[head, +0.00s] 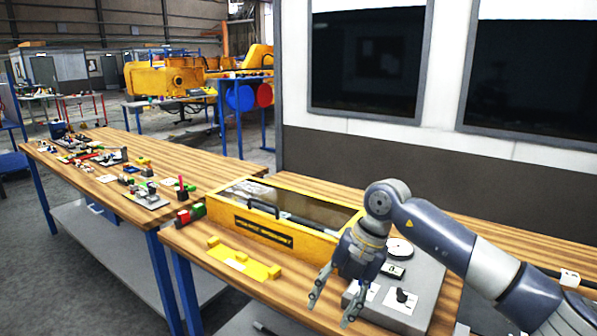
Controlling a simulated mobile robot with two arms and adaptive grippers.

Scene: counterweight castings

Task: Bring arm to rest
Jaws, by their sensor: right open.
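My right arm comes in from the right edge and bends down at a joint above the near workbench. My right gripper (333,299) points downward with its two fingers apart. It is open and nothing shows between the fingers. It hangs in front of the yellow case and at the left side of a grey box (425,285). I cannot tell its height above the bench. My left gripper is not in view.
A yellow case (265,235) with a clear lid and handle stands on the near wooden bench (208,262). A flat yellow fixture (243,262) lies before it. Another bench (100,190) at left holds many small parts. A windowed wall (450,160) stands behind.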

